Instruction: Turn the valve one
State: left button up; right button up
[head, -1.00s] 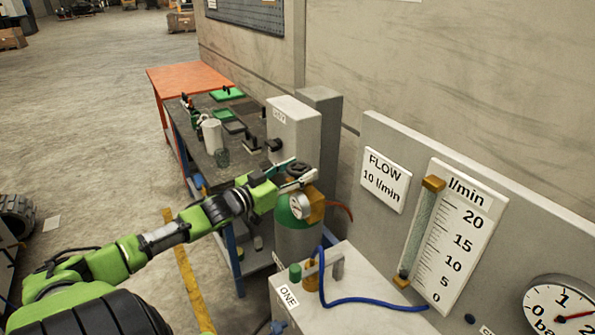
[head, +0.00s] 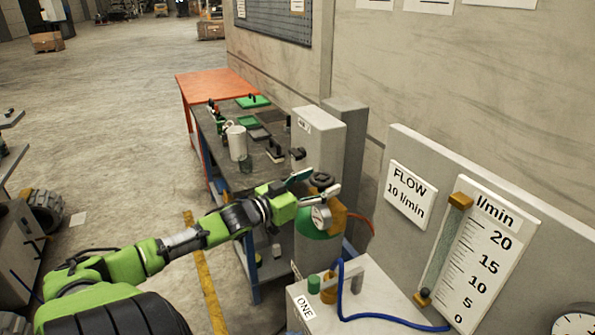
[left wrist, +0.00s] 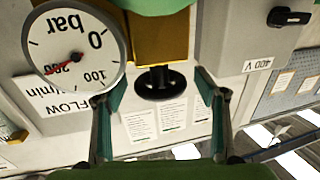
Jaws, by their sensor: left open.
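A white box labelled ONE (head: 306,308) carries a green knob (head: 314,284) at the bottom of the head view. Behind it stands a gas cylinder with a green shoulder (head: 312,226), a brass valve body (head: 338,217), a round pressure gauge (head: 321,217) and a black handwheel (head: 321,180) on top. My left gripper (head: 316,187) is open at the handwheel. In the left wrist view the handwheel (left wrist: 160,84) shows upside down between the spread fingers, and the gauge (left wrist: 74,54) is at left. I cannot tell whether the fingers touch the wheel. My right gripper is out of view.
A flow panel (head: 408,150) with a scale tube (head: 446,245) stands at right. A blue hose (head: 385,318) runs from the box to it. A grey cabinet (head: 318,140) and a cluttered workbench (head: 222,178) stand behind the cylinder. Open floor lies at left.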

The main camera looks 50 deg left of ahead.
pick_arm(q)
jog(key=s, duration=1.1)
jog(key=shift+a, duration=0.4)
